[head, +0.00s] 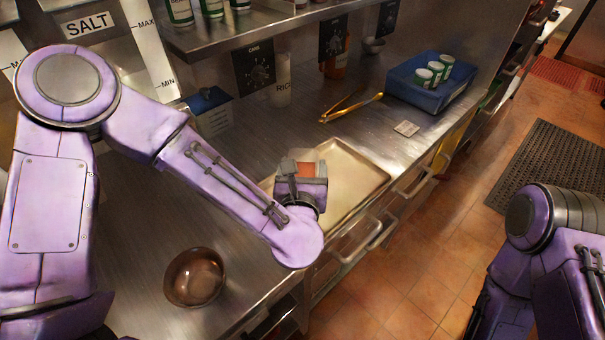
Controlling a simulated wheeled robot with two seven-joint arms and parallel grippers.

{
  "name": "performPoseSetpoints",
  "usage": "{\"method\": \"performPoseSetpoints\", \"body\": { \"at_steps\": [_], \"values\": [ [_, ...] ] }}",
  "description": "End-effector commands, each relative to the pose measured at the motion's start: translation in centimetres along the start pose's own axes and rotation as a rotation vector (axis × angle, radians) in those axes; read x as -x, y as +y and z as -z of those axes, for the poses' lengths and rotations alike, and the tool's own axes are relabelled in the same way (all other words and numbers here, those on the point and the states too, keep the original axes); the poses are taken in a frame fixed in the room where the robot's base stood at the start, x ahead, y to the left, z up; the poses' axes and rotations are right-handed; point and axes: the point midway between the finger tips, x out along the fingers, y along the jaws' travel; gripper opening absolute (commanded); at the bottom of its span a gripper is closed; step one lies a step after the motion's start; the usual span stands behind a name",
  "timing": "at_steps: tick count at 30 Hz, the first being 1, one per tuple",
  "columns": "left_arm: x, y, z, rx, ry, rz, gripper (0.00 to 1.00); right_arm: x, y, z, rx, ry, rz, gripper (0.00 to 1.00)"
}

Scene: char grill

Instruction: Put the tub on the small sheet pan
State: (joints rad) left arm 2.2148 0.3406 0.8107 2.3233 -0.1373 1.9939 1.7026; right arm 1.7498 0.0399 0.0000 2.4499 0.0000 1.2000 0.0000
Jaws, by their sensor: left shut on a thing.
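The small sheet pan (358,180) lies on the steel counter in the middle of the head view, a shallow light metal tray. My left gripper (304,170) is over the pan's left part, with its jaws shut on the tub (307,169). The tub shows only in part as a small clear container with orange-red contents; the gripper hides the rest. I cannot tell whether the tub touches the pan. My right arm is at the lower right, and its gripper is out of view.
A brown metal bowl (195,277) stands on the near counter. Yellow-handled tongs (350,107) and a blue bin (428,99) with several white-green cups lie behind the pan. A small light card (406,128) lies near the counter's right edge. A shelf (250,32) overhangs the back.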

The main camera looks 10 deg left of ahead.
Motion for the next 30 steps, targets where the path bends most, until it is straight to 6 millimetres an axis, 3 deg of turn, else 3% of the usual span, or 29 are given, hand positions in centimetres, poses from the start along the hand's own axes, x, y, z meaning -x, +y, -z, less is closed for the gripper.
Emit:
{"method": "performPoseSetpoints", "body": {
  "at_steps": [5,9,21,22,23,24,30],
  "values": [
    [-1.4,0.2,1.1,-0.003,0.000,0.000,0.24,0.6,0.1,0.2,0.000,0.000,0.000,0.97],
    [-1.8,0.1,3.6,-0.004,0.000,0.002,0.24,0.7,0.1,0.3,0.000,0.000,0.000,0.97],
    [-2.0,0.1,4.5,0.000,-0.002,0.001,0.24,0.1,0.0,0.0,0.000,0.000,0.000,0.97],
    [-1.9,0.1,4.3,0.000,-0.001,0.000,0.84,0.2,0.0,0.1,0.000,0.000,0.000,0.97],
    [-1.9,0.1,4.3,-0.001,-0.001,0.000,0.94,0.3,0.0,0.1,0.000,0.000,0.000,0.97],
    [-1.9,0.1,4.3,-0.001,-0.001,0.000,1.00,0.3,0.0,0.1,0.000,0.000,0.000,0.97],
    [-1.9,0.1,4.3,-0.001,-0.001,0.000,1.00,0.3,0.0,0.1,0.000,0.000,0.000,0.97]
  ]
}}
